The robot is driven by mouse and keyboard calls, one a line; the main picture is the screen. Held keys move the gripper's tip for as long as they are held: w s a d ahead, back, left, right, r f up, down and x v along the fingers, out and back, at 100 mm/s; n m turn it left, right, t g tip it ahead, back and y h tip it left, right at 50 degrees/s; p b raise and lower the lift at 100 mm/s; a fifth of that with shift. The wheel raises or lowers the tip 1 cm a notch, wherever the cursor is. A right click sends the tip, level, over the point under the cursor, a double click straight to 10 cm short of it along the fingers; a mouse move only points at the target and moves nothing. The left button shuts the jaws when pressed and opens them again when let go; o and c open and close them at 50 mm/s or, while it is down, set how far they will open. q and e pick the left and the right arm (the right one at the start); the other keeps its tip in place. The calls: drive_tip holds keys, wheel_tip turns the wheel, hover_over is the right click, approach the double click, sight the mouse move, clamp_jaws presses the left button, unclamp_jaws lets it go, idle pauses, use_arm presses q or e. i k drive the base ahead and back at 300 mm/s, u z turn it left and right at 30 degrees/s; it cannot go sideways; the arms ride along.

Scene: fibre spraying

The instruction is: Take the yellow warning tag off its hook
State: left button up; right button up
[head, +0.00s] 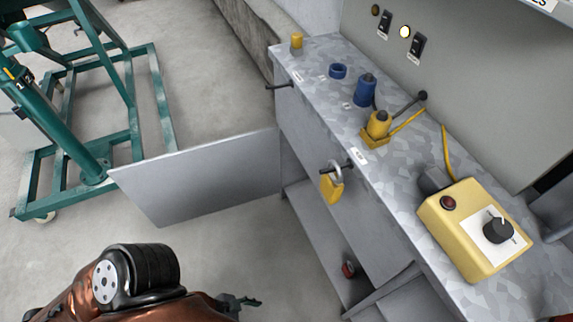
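A yellow piece (331,189) with a grey loop hangs from a dark peg (338,168) on the front of the grey cabinet. It looks more like a padlock than a flat tag, and I see no clear separate warning tag. A second dark peg (279,86) farther back on the cabinet front looks bare. My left gripper (243,302) shows at the bottom edge, below and left of the yellow piece and apart from it. It is small and partly hidden by my arm, so its opening is unclear. My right gripper is out of view.
The cabinet top (390,165) carries a yellow control box (470,265), a blue plug (364,90), a blue ring (338,71) and a yellow connector (378,125). An open door panel (205,175) juts left. A green wheeled frame (125,125) stands at upper left.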

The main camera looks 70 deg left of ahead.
sight(331, 185)
drive_tip(key=u, duration=0.8)
drive_tip(key=k, duration=0.4)
drive_tip(key=u, duration=0.85)
drive_tip(key=i, duration=0.85)
drive_tip(key=u, duration=0.05)
